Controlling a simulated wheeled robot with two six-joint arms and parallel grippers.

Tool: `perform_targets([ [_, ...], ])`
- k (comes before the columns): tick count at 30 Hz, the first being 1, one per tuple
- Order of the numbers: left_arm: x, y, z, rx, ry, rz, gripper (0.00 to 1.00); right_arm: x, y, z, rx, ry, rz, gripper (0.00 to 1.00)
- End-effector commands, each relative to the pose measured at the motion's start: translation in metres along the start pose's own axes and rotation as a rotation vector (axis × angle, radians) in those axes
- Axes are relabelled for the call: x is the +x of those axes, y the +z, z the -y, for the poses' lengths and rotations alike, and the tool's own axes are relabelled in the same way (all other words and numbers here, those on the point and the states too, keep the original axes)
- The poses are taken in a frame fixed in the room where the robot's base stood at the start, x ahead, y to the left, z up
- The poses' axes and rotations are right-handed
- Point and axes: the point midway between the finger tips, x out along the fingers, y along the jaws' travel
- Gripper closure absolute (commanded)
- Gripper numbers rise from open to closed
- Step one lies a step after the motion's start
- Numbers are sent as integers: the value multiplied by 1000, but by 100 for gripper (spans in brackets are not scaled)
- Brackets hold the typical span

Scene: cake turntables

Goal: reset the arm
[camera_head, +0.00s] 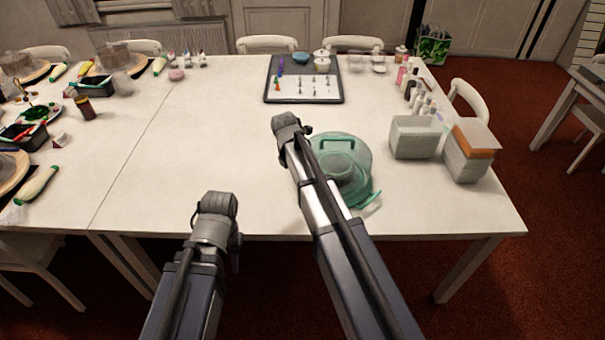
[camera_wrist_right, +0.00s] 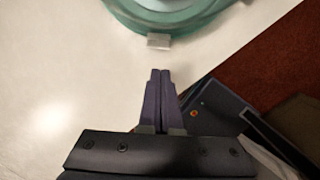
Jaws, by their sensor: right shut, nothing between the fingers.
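A green, clear-lidded cake turntable (camera_head: 345,160) stands near the front edge of the white table, partly hidden by my right forearm. Its rim and a small pale block on it show at the top of the right wrist view (camera_wrist_right: 165,14). My right gripper (camera_wrist_right: 160,75) is shut and empty, its dark fingertips pointing toward the turntable and apart from it in that view. In the head view my right arm's links hide its fingers. My left gripper (camera_head: 236,258) is at the table's front edge; only a dark sliver shows beside the wrist, so its opening is hidden.
A black-framed tray (camera_head: 304,95) with small nozzles lies at the back. Cake supplies crowd the far left. The table's left middle is clear.

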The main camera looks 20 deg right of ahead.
Motion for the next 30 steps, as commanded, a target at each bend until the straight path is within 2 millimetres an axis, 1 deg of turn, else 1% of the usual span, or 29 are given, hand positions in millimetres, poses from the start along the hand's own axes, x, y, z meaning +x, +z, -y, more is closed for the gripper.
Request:
perform_targets([
  [1,-12,1,1,0,0,0,68,-13,-1,-1,-1,0,0,100],
  [5,-20,1,2,0,0,0,68,-21,-4,-3,-1,0,0,100],
  [23,-19,1,2,0,0,0,68,-21,-7,-2,11,-1,-1,100],
  [26,-19,1,2,0,0,0,68,-23,-20,5,82,-2,-6,100],
  [29,-19,1,2,0,0,0,68,-28,-48,20,239,-8,-17,100],
  [30,-19,1,2,0,0,0,68,-30,-60,28,321,-13,-22,100],
])
